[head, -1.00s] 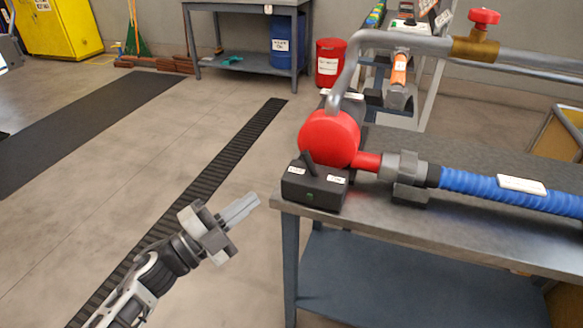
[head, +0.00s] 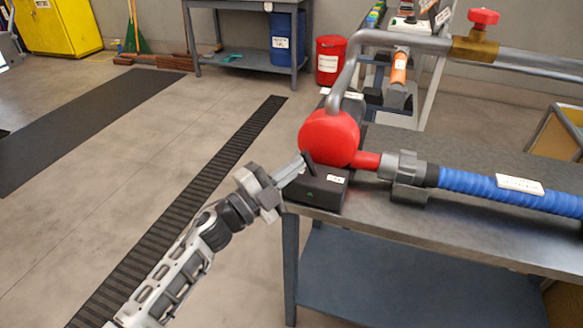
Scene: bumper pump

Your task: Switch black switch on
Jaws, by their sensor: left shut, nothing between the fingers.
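The black switch box (head: 328,198) sits on the near left corner of the grey workbench, beside the red pump. Its black lever (head: 310,163) stands up from the top, tilted to the left. A white label shows on the right of its top; the left label is hidden behind my gripper. My left gripper (head: 299,165) is shut and empty. Its fingertips are at the left side of the lever, over the left part of the box; I cannot tell whether they touch the lever. My right gripper is not in view.
The red pump (head: 329,138) stands just behind the switch box, with a grey pipe (head: 400,42) arching above it. A blue hose (head: 480,187) runs right along the workbench (head: 440,232). A red valve handle (head: 484,17) is at upper right. Floor left of the bench is clear.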

